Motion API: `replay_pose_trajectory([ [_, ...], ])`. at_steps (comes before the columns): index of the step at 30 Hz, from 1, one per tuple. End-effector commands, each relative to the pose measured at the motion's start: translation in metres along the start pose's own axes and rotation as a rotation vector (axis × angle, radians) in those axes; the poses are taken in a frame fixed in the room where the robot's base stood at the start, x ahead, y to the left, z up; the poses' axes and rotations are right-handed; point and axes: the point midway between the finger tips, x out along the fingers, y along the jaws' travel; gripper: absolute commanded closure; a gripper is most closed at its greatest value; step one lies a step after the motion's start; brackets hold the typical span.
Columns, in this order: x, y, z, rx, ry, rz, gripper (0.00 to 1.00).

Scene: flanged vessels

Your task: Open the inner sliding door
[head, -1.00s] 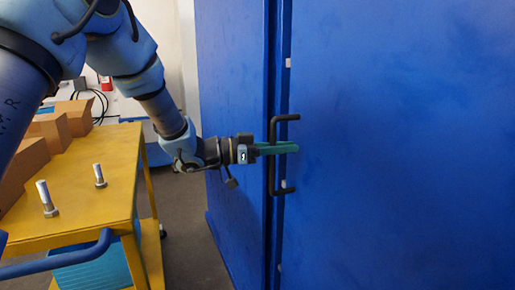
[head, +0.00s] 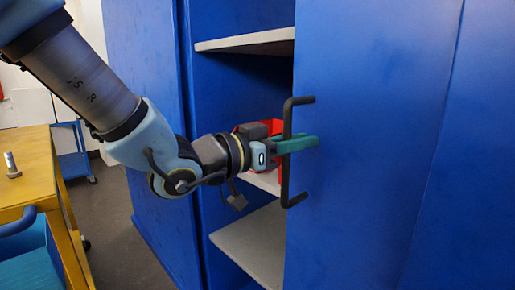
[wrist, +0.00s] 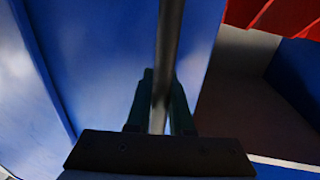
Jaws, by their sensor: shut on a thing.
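The blue sliding door (head: 375,150) stands partly open on the right in the head view, with an open gap to its left. Its black bar handle (head: 289,180) stands upright near the door's left edge. My gripper (head: 297,144) is shut on the handle, its green fingers on both sides of the bar. In the wrist view the bar (wrist: 168,50) runs between the two dark green fingers (wrist: 160,105), with the blue door (wrist: 100,60) behind it.
Inside the blue cabinet are grey shelves (head: 256,244) and a red object (head: 262,129), partly hidden by my gripper. A yellow table (head: 30,175) with a bolt (head: 12,165) stands at the left. Grey floor (head: 115,220) shows between table and cabinet.

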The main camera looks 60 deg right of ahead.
Motion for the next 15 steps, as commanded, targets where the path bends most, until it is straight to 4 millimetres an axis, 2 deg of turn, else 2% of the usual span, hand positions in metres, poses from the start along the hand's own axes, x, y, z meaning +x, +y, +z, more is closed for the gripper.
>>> replay_pose_trajectory([
  [1, 0.005, 0.019, 0.007, 0.002, 0.000, 0.008, 1.00],
  [6, 0.018, 0.066, 0.006, 0.002, 0.001, 0.005, 1.00],
  [10, 0.024, 0.094, 0.006, 0.001, 0.000, 0.004, 1.00],
  [15, 0.029, 0.119, 0.004, 0.000, -0.001, 0.002, 1.00],
])
